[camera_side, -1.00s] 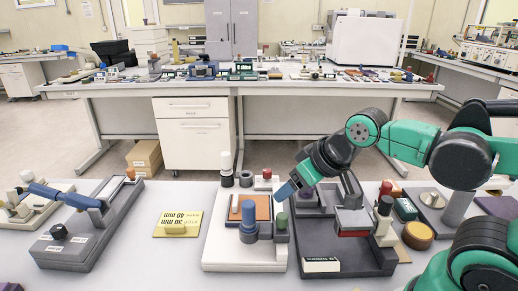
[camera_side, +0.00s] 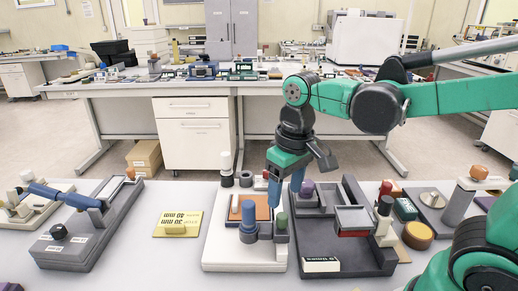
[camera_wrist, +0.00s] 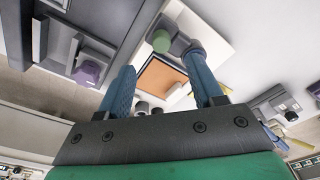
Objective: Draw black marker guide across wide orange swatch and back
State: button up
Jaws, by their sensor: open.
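The orange swatch (camera_side: 262,213) lies on a white board (camera_side: 216,255) in the side view, partly behind a blue post (camera_side: 248,214). It also shows between my fingers in the wrist view (camera_wrist: 160,82). Dark upright pieces stand at the board's back: a white-topped black post (camera_side: 227,175) and a short black cylinder (camera_side: 246,179). I cannot tell which is the black marker guide. My gripper (camera_side: 285,197) points down near the board's right edge, its blue fingers apart and empty. The wrist view also shows both fingers (camera_wrist: 162,62) spread.
A green knob (camera_side: 282,220) stands close to my fingers. A red-capped piece (camera_side: 266,174) is at the board's back right. A dark tray (camera_side: 345,258) with a purple knob (camera_side: 307,188) lies to the right. A yellow card (camera_side: 165,228) lies left, with clear table around it.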

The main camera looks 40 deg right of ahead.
aim_at(282, 215)
jog(key=shift+w+a+f+g, duration=0.1)
jog(key=shift+a+g, duration=0.05)
jog(key=shift+g, duration=0.35)
jog(key=shift+f, duration=2.7)
grip_shut()
